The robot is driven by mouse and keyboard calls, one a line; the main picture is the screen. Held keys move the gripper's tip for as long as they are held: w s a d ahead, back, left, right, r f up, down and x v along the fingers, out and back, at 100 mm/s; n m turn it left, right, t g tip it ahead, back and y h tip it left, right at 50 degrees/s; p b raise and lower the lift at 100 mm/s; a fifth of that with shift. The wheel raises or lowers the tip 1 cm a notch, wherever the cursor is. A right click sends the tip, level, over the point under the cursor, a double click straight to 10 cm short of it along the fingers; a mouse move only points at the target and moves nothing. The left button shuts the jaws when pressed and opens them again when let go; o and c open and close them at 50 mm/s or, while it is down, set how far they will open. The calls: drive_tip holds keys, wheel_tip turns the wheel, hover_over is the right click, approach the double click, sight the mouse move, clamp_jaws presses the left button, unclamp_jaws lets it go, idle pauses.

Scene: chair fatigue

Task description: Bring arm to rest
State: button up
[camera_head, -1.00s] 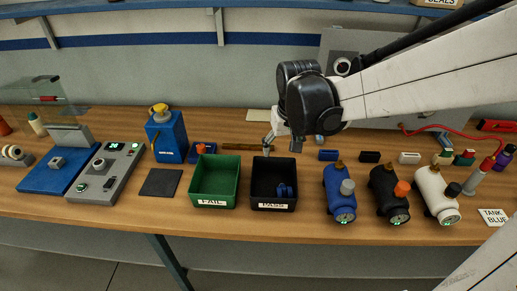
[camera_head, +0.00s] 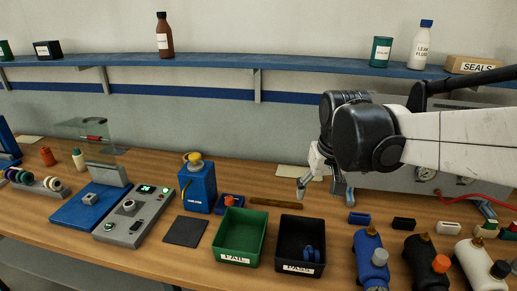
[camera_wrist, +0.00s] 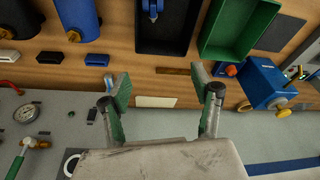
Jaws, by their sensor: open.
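My gripper (camera_head: 326,188) hangs above the back of the wooden bench, behind and a little right of the black PASS bin. In the wrist view my gripper (camera_wrist: 163,95) shows two green-padded fingers spread wide, with nothing between them. The arm comes in from the right edge of the head view. The black PASS bin (camera_head: 301,269) holds a small blue part (camera_head: 310,252). The green FAIL bin (camera_head: 239,258) beside it looks empty.
Blue, black and white tanks (camera_head: 371,262) stand at the front right. A grey gauge panel (camera_head: 425,178) stands behind my arm. A blue shelf (camera_head: 215,58) runs along the wall.

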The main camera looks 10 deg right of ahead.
drive_tip(key=s+f+t+b, duration=0.2)
drive_tip(key=s+f, duration=0.1)
drive_tip(key=s, duration=0.4)
drive_tip(key=s+f+t+b, duration=0.2)
drive_tip(key=s+f, duration=0.1)
drive_tip(key=s, duration=0.4)
drive_tip(key=shift+s+b, duration=0.3)
drive_tip(key=shift+b, duration=0.1)
idle(1.1)
